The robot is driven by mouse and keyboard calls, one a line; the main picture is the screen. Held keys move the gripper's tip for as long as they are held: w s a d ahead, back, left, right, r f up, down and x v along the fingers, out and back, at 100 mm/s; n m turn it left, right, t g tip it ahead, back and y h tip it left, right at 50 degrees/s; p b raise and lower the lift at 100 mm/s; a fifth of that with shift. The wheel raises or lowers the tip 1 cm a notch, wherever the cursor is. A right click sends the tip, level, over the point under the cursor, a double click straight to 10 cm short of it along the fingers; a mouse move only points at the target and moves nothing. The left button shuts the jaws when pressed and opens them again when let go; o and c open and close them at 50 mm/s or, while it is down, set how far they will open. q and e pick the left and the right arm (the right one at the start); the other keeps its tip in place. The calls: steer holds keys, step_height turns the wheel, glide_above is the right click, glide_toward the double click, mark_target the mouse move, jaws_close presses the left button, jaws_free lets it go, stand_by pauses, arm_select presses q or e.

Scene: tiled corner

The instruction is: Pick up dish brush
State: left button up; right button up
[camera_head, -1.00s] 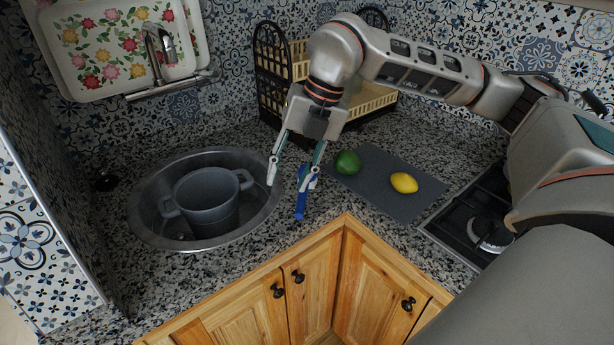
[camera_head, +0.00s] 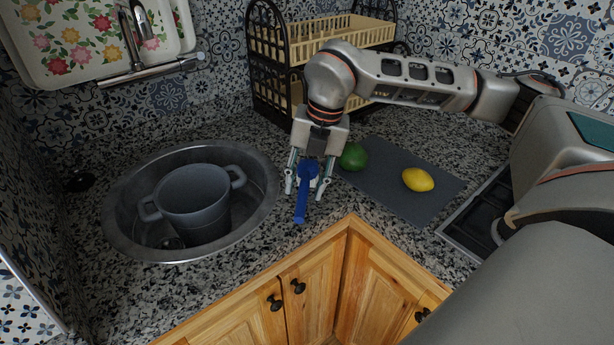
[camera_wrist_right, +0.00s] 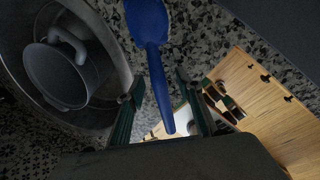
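The blue dish brush (camera_head: 302,205) is by the counter's front edge, right of the sink. Its wide head is toward the back and its handle points toward the front edge. My right gripper (camera_head: 305,186) is low at the brush, open, with one finger on each side of it. In the right wrist view the brush (camera_wrist_right: 157,72) runs between the spread fingertips of my right gripper (camera_wrist_right: 157,92), with a gap on both sides. Whether the brush lies flat on the counter is hard to tell. My left gripper is in neither view.
A round sink (camera_head: 262,208) holds a grey two-handled pot (camera_head: 194,200) on the left. A dark cutting board (camera_head: 405,202) with a green fruit (camera_head: 353,157) and a lemon (camera_head: 418,180) lies just right.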

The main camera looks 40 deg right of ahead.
mark_target(304, 184)
steer(key=shift+w+f, duration=0.1)
steer(key=shift+f, duration=0.55)
jaws_close()
steer(key=shift+r, duration=0.15)
steer(key=shift+r, duration=0.65)
step_height(304, 184, up, 18)
steer(key=p, duration=0.2)
steer(key=shift+r, duration=0.25)
